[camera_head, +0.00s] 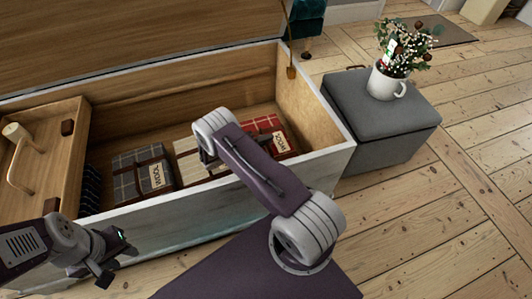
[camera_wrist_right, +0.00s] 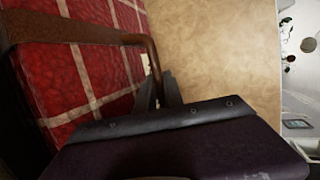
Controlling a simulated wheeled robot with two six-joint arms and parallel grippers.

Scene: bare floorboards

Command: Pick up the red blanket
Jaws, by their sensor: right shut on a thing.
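The red blanket (camera_head: 262,124), with pale check lines and a brown strap, lies in the right part of the open chest (camera_head: 335,158). My right arm covers part of it. In the right wrist view the red blanket (camera_wrist_right: 75,88) fills the left side. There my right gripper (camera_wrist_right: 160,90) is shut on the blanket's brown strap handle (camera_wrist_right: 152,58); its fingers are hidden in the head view. My left gripper (camera_head: 112,258) is open and empty, outside the chest at the front left.
A grey checked blanket (camera_head: 135,172) and a beige one (camera_head: 188,158) lie left of the red one. A wooden tray with a handle (camera_head: 45,150) sits at the chest's left.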

